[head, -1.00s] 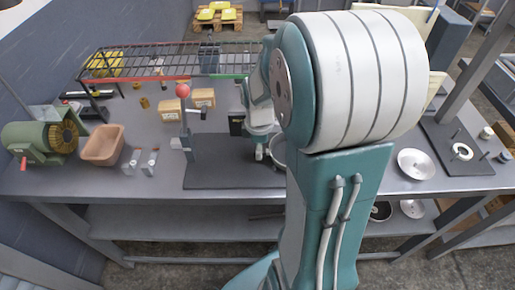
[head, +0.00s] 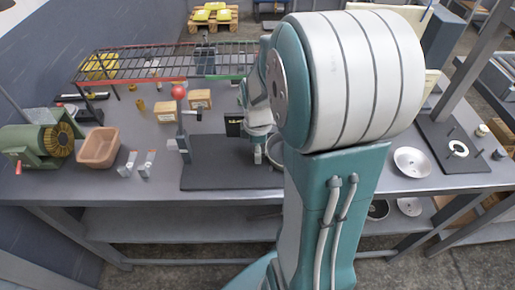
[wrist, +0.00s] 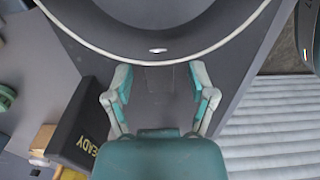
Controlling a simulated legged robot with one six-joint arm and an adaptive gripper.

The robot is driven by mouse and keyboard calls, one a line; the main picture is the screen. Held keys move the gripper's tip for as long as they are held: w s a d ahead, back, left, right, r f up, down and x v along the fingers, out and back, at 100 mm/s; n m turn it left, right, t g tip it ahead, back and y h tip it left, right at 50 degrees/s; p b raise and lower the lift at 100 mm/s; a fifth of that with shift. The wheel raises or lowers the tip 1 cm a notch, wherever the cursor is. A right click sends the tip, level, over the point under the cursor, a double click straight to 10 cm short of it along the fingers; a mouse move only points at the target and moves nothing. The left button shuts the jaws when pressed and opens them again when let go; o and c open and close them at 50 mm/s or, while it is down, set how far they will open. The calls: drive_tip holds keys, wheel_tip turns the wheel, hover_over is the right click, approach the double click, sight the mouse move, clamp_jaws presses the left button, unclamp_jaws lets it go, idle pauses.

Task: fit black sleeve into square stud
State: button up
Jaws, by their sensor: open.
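My gripper (wrist: 160,88) is open in the wrist view, with nothing between its two fingers. Just beyond the fingertips is a large round dark pan (wrist: 180,22) with a pale rim, cut off by the frame's top. In the head view the pan (head: 277,153) is mostly hidden behind my arm, and my fingers cannot be made out. I cannot pick out a black sleeve. A dark board (head: 437,140) at the right carries several short pegs and a white ring (head: 459,148); I cannot tell whether any peg is a square stud.
A dark box marked READY (wrist: 84,128) stands left of my gripper. A wire rack (head: 165,62) spans the back of the bench. A red-knobbed lever (head: 179,92), a brown tray (head: 98,147) and a green motor (head: 38,140) are to the left. A metal dish (head: 412,162) lies right of my arm.

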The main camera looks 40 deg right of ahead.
wheel_tip(320, 180, up, 12)
idle(0.5)
idle(0.3)
